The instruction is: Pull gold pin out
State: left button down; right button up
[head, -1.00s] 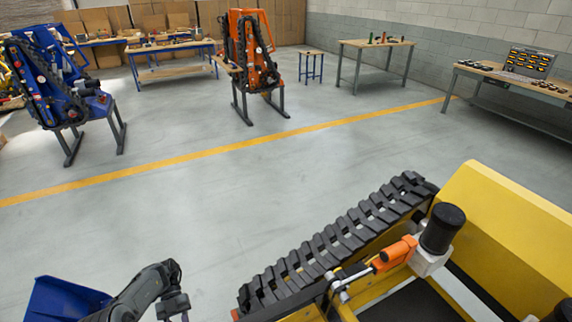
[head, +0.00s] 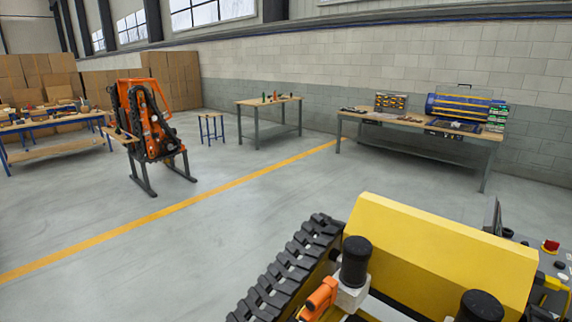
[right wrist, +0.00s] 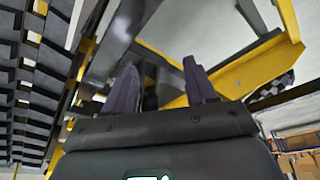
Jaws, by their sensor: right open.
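I cannot make out a gold pin in either view. A yellow tracked carrier (head: 440,240) fills the lower right of the head view, with its black rubber track (head: 290,268) along its left side. My right gripper (right wrist: 161,80) shows in the right wrist view with its two dark fingers apart and nothing seen between them. It is close to grey and yellow frame parts (right wrist: 235,72) of a tracked machine, with a track (right wrist: 25,80) at the left. Whether a finger touches them I cannot tell. My left gripper is in neither view.
An orange part (head: 318,297) and a black cylinder (head: 356,262) sit on the carrier. A dark panel with a red button (head: 550,246) is at the right edge. An orange tracked machine (head: 150,125) and workbenches (head: 420,125) stand farther back. The floor between is clear.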

pick_arm(q)
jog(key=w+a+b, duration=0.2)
jog(key=b, duration=0.2)
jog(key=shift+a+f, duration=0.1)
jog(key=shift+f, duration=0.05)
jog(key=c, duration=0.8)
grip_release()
